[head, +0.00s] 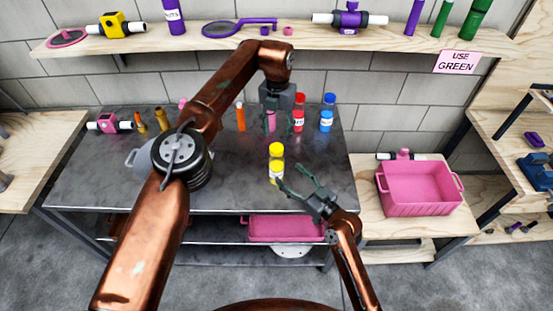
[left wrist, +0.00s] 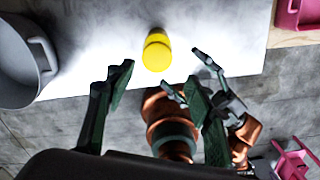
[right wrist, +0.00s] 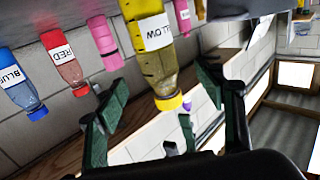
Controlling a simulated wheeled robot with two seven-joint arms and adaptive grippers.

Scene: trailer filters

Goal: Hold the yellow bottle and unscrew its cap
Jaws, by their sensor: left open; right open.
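The yellow bottle (head: 277,172) stands upright on the dark metal table, with a yellow cap (head: 276,149) on top and a white label. My right gripper (head: 291,177) is open beside it, low on its right. In the right wrist view the bottle (right wrist: 155,55) appears upside down between the open fingers, with no visible contact. My left gripper (head: 278,104) is open and empty, higher up and pointing down. In the left wrist view the cap (left wrist: 157,54) shows from above, just ahead of its fingers. The left fingertips are hard to see in the head view.
Red (head: 298,117), blue (head: 327,117) and pink (head: 271,122) bottles stand behind on the table (head: 230,180). A grey pot (head: 140,160) is at left, partly behind my left arm. A pink crate (head: 420,195) sits on the wooden bench at right.

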